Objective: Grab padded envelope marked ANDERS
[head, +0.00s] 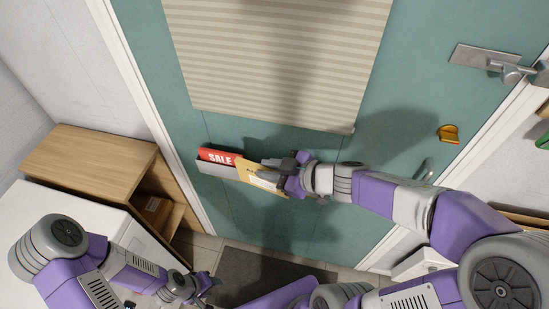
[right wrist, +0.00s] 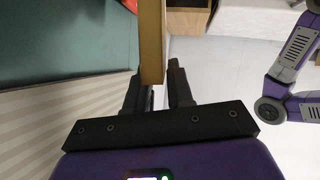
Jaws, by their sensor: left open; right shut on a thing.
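A tan padded envelope (head: 262,180) with a white label sits at the right end of a grey mail holder (head: 217,169) on the teal door. The writing on it is too small to read. My right gripper (head: 277,171) is shut on the envelope's right part and hides some of it. In the right wrist view the envelope (right wrist: 152,42) shows edge-on between the fingers of my right gripper (right wrist: 154,82). My left gripper (head: 207,284) is open and empty, low in the head view, apart from the envelope.
A red SALE flyer (head: 219,157) stands in the holder left of the envelope. A striped blind (head: 280,60) hangs above. A wooden cabinet (head: 90,160) and a white surface (head: 55,200) stand at the left. The door handle (head: 505,68) is at the upper right.

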